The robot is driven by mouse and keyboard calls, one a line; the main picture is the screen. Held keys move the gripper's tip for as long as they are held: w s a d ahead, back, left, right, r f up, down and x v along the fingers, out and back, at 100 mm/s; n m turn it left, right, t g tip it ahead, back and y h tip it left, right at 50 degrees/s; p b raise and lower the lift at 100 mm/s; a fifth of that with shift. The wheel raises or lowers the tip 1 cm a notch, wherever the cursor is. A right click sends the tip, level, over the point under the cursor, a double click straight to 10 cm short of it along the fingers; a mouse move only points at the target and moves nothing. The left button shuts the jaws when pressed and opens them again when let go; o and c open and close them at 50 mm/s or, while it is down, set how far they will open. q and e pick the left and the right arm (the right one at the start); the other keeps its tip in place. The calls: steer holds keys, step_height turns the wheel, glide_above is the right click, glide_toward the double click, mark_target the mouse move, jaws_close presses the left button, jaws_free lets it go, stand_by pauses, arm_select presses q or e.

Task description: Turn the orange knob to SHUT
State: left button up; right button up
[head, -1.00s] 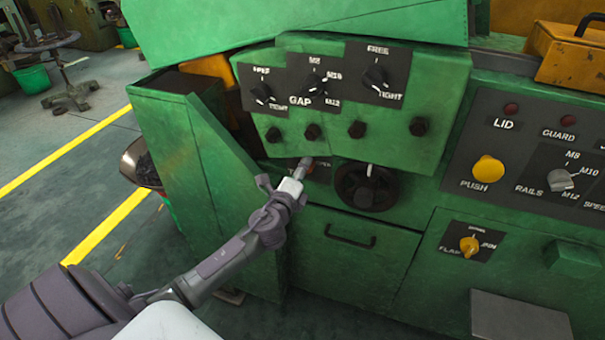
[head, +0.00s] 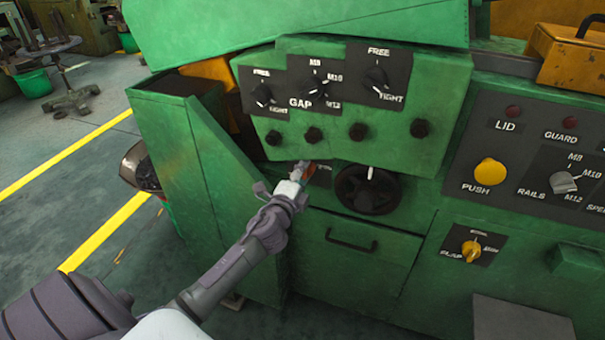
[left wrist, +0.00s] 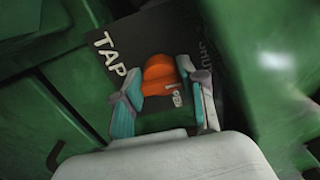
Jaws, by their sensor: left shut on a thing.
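The orange knob (left wrist: 158,72) sits on a dark label plate (left wrist: 128,38) with the white word TAP on its left. White lettering on the plate's right side is partly covered, and I cannot read it all. My left gripper (left wrist: 163,82) has one finger on each side of the knob and is shut on it. I cannot tell which way the knob points. My right gripper is not in view.
A black handwheel (head: 367,188) is close to the right of my gripper. A green box with dials (head: 350,100) juts out above it, with several black knobs along its lower edge. A drawer handle (head: 351,240) is below. Open floor (head: 60,210) lies to the left.

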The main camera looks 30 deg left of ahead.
arm_select(q)
steer(key=o, duration=1.1)
steer(key=shift+o, duration=0.2)
steer(key=v, duration=1.2)
steer(key=shift+f, duration=0.1)
